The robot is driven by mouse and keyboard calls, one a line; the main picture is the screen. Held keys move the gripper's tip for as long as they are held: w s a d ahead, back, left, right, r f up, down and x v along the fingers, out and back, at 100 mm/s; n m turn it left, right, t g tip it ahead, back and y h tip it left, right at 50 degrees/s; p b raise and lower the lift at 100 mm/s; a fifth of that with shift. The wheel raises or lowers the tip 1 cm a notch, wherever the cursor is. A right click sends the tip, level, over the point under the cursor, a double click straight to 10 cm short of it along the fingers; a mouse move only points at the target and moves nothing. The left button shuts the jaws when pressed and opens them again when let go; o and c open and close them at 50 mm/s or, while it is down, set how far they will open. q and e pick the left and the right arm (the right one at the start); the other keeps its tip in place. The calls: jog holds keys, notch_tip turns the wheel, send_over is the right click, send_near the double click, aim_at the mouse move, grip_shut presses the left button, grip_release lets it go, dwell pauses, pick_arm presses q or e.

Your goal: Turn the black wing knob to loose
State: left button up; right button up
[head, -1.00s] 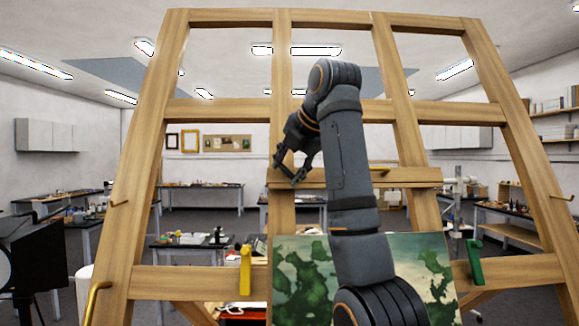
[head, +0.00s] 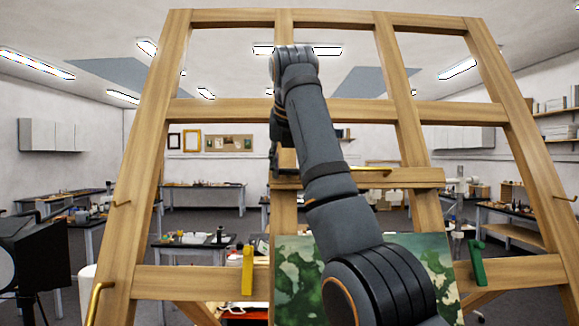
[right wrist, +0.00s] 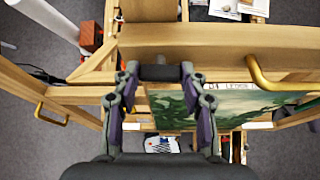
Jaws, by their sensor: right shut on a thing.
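The black wing knob (right wrist: 160,73) shows in the right wrist view as a short dark bar against the front of the wooden crossbar (right wrist: 215,45). My right gripper (right wrist: 160,80) has one finger at each end of the knob and is shut on it. In the head view my right arm covers the knob and most of this gripper, near the left end of the short middle ledge (head: 400,178). A white label strip (right wrist: 235,86) with small dark lettering lies right of the knob; I cannot read it surely. My left gripper is not in view.
A green and cream painting (head: 298,275) stands below the ledge, partly behind my arm. The large wooden easel frame (head: 145,170) surrounds it. A brass hook (right wrist: 265,78) sticks out right of the gripper. Yellow (head: 248,270) and green (head: 477,262) clips sit on the lower rail.

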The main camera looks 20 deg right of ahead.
jog(key=shift+n, duration=0.3)
dwell(0.4)
jog(key=o, duration=1.1)
jog(key=shift+o, duration=0.2)
